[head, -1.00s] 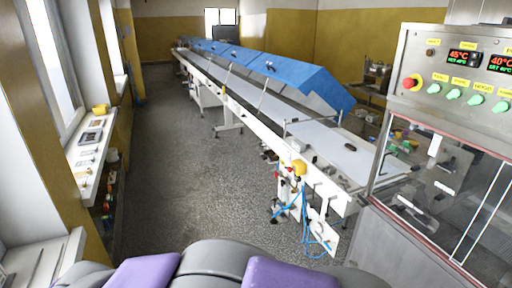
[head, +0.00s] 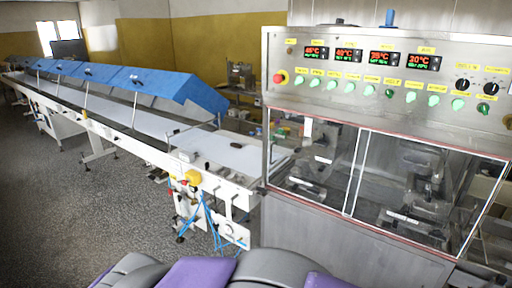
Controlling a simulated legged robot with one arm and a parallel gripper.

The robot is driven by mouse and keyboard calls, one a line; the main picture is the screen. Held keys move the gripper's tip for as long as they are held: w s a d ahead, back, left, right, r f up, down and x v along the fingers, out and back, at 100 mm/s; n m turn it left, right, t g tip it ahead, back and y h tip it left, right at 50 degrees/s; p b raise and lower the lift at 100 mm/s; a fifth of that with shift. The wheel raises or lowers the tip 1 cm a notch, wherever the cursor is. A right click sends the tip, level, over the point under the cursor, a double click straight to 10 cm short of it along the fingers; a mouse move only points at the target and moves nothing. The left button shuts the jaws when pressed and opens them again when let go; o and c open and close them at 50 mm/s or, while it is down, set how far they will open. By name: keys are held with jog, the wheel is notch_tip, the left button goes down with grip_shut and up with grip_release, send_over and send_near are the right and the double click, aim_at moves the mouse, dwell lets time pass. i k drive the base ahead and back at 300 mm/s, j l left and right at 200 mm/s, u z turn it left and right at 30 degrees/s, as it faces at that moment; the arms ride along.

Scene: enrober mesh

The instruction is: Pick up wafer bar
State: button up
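A small dark brown bar (head: 236,145), which looks like the wafer bar, lies on the pale conveyor belt (head: 160,128) close to the machine end. Other small dark pieces show farther up the belt, too small to tell apart. The belt runs from the far left towards the enrober machine (head: 345,150) on the right. My gripper and arm are not in view; only my purple and grey body shows at the bottom edge.
The machine has a control panel (head: 390,80) above glass doors. Blue covers (head: 165,85) stand over the belt. Blue hoses (head: 212,222) and a yellow part hang at the conveyor's near end. Grey floor (head: 75,210) at the left is clear.

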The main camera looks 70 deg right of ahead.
aim_at(233, 145)
jog(key=z, duration=1.6)
jog(key=i+l+z, duration=0.35)
jog(key=i+l, duration=0.15)
jog(key=i+j+u, duration=0.7)
jog(key=i, duration=0.3)
jog(key=i+u, duration=0.35)
jog(key=i, duration=0.2)
jog(key=i+z, duration=0.35)
jog(key=z, duration=0.15)
jog(key=i+j+z, duration=0.1)
jog(key=i+z, duration=0.35)
jog(key=i+l+z, duration=0.1)
jog(key=z, duration=0.3)
jog(key=i+z, duration=0.3)
jog(key=z, duration=0.15)
jog(key=i+j+z, duration=0.1)
jog(key=z, duration=0.3)
jog(key=i+j, duration=0.05)
jog(key=i, duration=0.05)
